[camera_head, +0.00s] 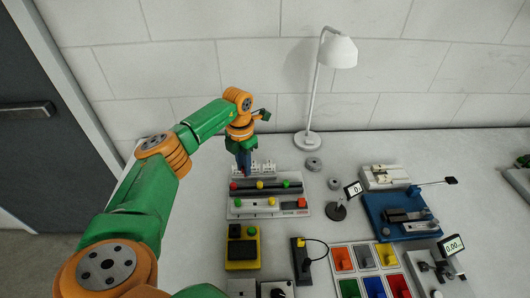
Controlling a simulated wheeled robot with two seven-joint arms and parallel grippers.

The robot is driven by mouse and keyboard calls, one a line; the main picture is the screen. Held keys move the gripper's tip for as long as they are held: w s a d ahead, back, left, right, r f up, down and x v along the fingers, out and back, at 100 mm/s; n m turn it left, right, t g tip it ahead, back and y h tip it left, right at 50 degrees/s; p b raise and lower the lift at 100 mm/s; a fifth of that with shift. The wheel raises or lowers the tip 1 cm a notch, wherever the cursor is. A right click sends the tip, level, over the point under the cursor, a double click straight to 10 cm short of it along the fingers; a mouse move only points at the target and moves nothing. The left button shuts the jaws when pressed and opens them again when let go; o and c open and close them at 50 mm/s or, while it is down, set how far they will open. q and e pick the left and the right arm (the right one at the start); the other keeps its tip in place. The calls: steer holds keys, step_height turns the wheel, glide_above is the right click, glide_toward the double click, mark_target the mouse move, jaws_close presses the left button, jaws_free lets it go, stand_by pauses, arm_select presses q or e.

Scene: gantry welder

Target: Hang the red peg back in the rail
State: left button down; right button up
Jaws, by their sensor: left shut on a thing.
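My left gripper (244,168) points down at the back left of the white table, just behind and above the left end of the rail (274,191). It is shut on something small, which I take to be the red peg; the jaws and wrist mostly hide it. The rail is a dark bar on a light grey base. A red piece (234,186) shows at its left end close below the gripper; I cannot tell whether it touches the jaws. A yellow piece (260,184) and a green piece (286,183) are farther right along it. My right gripper is out of view.
A row of white sockets (264,168) stands behind the rail. A white lamp (308,139) stands at the back. Grey discs, a small display (353,189), a blue fixture (380,211) and coloured tiles (367,258) lie to the right. A yellow box (242,251) is in front.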

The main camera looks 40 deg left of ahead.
arm_select(q)
steer(key=shift+d+f+b, duration=0.1)
steer(key=shift+f+b, duration=0.4)
steer(key=shift+f, duration=0.05)
step_height(320, 180, down, 2)
steer(key=shift+f+b, duration=0.25)
steer(key=shift+b, duration=0.95)
steer(key=shift+f+b, duration=0.45)
steer(key=shift+f, duration=0.25)
steer(key=shift+f, duration=0.1)
steer(key=shift+f, duration=0.5)
